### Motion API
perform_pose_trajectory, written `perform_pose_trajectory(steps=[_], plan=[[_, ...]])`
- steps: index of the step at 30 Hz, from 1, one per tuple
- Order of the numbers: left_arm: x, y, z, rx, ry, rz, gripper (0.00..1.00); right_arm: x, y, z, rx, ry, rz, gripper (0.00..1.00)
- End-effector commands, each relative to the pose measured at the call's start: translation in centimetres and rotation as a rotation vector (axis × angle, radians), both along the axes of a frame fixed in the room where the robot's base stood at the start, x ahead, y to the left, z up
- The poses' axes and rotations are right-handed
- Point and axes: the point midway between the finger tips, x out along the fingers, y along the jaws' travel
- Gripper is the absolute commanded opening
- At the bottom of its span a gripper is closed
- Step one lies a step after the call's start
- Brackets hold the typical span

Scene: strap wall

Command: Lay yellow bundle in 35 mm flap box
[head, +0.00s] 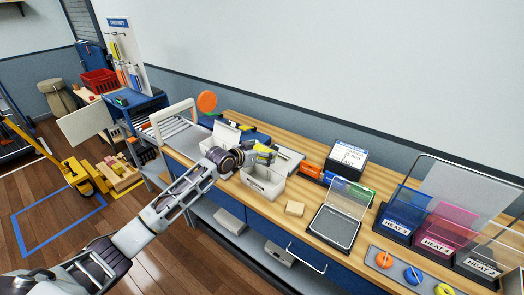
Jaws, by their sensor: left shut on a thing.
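My left gripper (268,153) reaches over the wooden bench from the left, above a white open bin. It is shut on a small yellow thing (261,147), likely the yellow bundle, mostly hidden by the fingers. Three flap boxes with raised clear lids stand at the right: a blue box (396,222), a pink box (440,238) and a dark grey box (478,262). Their front labels are too small to read fully, so I cannot tell which is the 35 mm one. They are well apart from my left gripper. My right gripper is out of view.
The white bin (262,184) is under my gripper. A wooden block (294,209) and a shallow dark tray with a raised clear lid (332,228) lie between it and the boxes. A sign (348,154) stands behind. Orange and blue rings (384,260) lie at the front right.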

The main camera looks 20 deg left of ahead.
Motion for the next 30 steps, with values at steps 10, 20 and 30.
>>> perform_pose_trajectory(steps=[10, 20, 30], plan=[[0.0, 0.0, -2.7, 0.001, 0.0, 0.0, 0.7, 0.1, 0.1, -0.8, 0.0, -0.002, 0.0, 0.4], [0.0, 0.0, -5.1, 0.0, 0.001, 0.0, 0.7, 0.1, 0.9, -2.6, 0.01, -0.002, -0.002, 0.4], [0.0, 0.0, -6.7, 0.0, 0.0, 0.0, 0.7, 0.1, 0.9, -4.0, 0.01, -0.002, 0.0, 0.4]])
